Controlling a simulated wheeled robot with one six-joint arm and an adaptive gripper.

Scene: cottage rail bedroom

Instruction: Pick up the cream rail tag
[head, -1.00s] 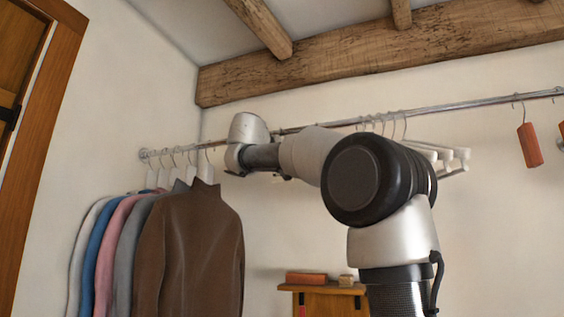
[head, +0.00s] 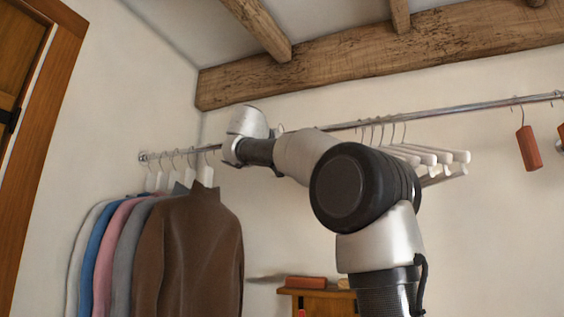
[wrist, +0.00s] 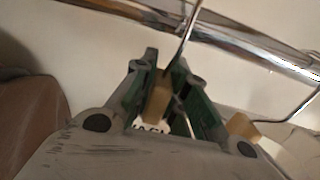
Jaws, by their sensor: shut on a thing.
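In the wrist view my gripper (wrist: 165,75) is shut on the cream rail tag (wrist: 158,103), a small tan-cream piece between the green-lined fingers. Part of a white face with dark letters shows below it, only partly readable. A thin metal hook wire (wrist: 188,42) rises from between the fingertips toward the rail. Most of the tag is hidden by the fingers. In the head view the end of my arm is by the rail, just right of the clothes, and the fingers and tag cannot be made out.
The metal rail (head: 340,127) runs along the wall. Several garments, with a brown sweater (head: 190,250) nearest, hang at left. A wooden cabinet (head: 322,303) stands below.

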